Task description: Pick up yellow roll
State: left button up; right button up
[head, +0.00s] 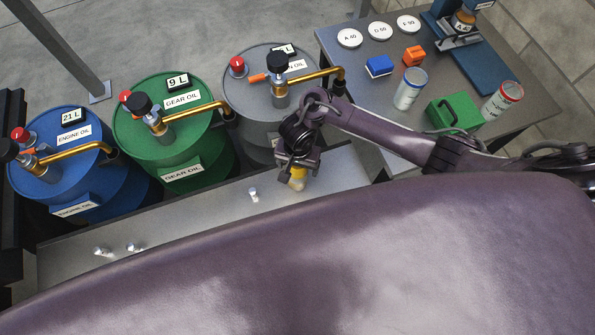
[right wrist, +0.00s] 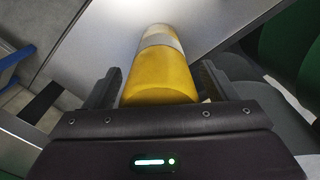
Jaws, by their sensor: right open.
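The yellow roll (right wrist: 162,78) has a pale grey band and stands between the two fingers of my right gripper (right wrist: 158,88) in the right wrist view. I cannot tell whether a finger touches the roll. My left gripper is not in view.
The grey bench (head: 200,215) carries small metal pieces (head: 254,195). Blue (head: 75,165), green (head: 185,150) and grey (head: 245,110) drums with brass spouts stand behind it. A side table (head: 345,62) at the right holds cans (head: 410,90), a green box (head: 455,112) and small blocks.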

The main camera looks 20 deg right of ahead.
jog(key=shift+r, duration=0.1)
jog(key=c, duration=1.3)
jog(key=shift+o, duration=0.2)
jog(key=shift+r, duration=0.1)
